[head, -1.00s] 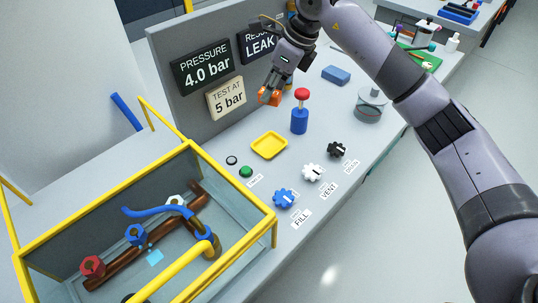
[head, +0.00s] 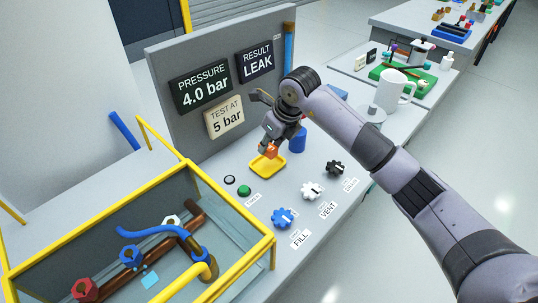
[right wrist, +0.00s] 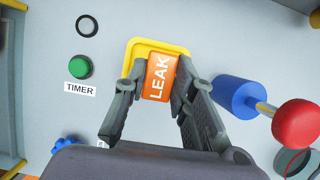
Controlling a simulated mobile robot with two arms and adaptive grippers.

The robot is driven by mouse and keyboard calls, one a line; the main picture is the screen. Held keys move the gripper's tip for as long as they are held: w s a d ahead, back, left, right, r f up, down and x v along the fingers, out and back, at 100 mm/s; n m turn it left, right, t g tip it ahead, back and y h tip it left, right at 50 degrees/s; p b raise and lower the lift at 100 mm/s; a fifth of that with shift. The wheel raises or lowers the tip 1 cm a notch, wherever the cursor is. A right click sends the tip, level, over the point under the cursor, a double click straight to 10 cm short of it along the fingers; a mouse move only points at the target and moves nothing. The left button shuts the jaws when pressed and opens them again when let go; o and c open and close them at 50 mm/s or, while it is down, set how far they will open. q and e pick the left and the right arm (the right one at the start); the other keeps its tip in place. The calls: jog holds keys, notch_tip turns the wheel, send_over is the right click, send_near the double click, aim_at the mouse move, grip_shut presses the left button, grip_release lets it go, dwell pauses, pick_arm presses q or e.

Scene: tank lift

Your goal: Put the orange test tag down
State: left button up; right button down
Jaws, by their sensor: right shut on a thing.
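The orange test tag (head: 270,151) is held by my right gripper (head: 268,148) over the yellow tray (head: 268,174) on the bench. In the right wrist view the tag (right wrist: 159,77) reads LEAK, and both fingers of the right gripper (right wrist: 158,85) press on its sides. The yellow tray (right wrist: 140,48) shows behind and around the tag there. The head view shows the tag at or just above the tray; I cannot tell whether it touches. My left gripper is not in view.
A blue pump body (head: 298,142) with a red knob (right wrist: 298,122) stands close right of the gripper. The green timer button (head: 244,191) and the FILL (head: 283,217), VENT (head: 311,191) and black (head: 335,167) knobs lie nearer. A yellow-framed tank (head: 140,235) is at lower left.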

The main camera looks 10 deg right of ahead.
aim_at(269, 156)
notch_tip(269, 156, down, 5)
jog(key=shift+r, duration=0.2)
jog(key=shift+f, duration=0.2)
jog(key=shift+f, duration=0.1)
jog(key=c, duration=1.6)
grip_release()
jog(key=shift+r, duration=0.2)
jog(key=shift+s+d+r, duration=0.1)
jog(key=shift+r, duration=0.2)
jog(key=v, duration=1.1)
jog(key=shift+s, duration=0.15)
